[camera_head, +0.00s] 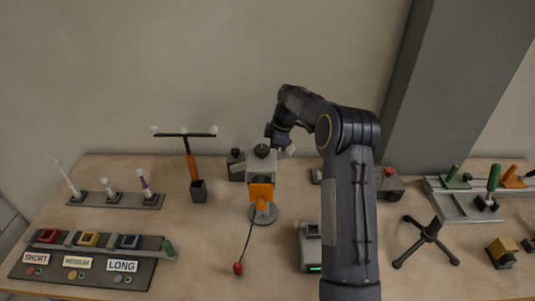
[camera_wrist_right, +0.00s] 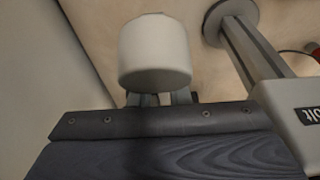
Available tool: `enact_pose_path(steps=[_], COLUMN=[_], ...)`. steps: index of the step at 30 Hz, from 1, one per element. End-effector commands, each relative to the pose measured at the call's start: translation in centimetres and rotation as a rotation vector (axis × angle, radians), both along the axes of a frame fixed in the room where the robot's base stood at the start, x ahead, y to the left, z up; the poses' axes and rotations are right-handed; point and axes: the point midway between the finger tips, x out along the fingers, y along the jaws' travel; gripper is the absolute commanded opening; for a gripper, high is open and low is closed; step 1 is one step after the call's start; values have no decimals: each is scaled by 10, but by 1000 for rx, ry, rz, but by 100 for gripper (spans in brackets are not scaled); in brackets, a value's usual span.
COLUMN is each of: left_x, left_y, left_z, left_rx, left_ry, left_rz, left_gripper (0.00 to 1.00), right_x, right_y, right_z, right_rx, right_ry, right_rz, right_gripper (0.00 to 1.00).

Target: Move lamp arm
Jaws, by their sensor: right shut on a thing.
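The lamp (camera_head: 262,192) stands mid-table, with an orange and pale upper part on a round grey base (camera_head: 263,214). Its grey post and base (camera_wrist_right: 248,48) also show in the right wrist view. My right gripper (camera_head: 280,145) is at the lamp's upper right in the head view, partly hidden by its own wrist. In the right wrist view its fingers (camera_wrist_right: 160,99) are shut on a white cylinder (camera_wrist_right: 155,52), which looks like a lamp part. How the cylinder joins the lamp is hidden. My left gripper is in neither view.
A dark cord runs from the lamp to a red switch (camera_head: 238,268). A T-shaped stand (camera_head: 190,165) is to the left. A button panel (camera_head: 90,262) lies front left. A grey device (camera_head: 310,250) and a dark tripod (camera_head: 428,235) are to the right.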

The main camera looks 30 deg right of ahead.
Motion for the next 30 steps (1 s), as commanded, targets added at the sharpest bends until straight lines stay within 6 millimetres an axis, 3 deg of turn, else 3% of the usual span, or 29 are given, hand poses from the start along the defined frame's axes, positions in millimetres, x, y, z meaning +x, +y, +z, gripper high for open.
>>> enact_pose_path(steps=[1, 12, 19, 30], left_x=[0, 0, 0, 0], left_y=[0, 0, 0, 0], left_z=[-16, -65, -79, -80], left_rx=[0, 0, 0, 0], left_ry=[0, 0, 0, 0], left_rz=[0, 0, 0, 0], left_gripper=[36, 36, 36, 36], right_x=[-2, -9, -9, -10], right_y=[-5, -15, -16, -17], right_z=[-13, -44, -51, -51], right_rx=[32, 236, 300, 316], right_ry=[-22, -147, -186, -195], right_rz=[-6, -3, -2, 0], right_gripper=[0, 0, 0, 0])
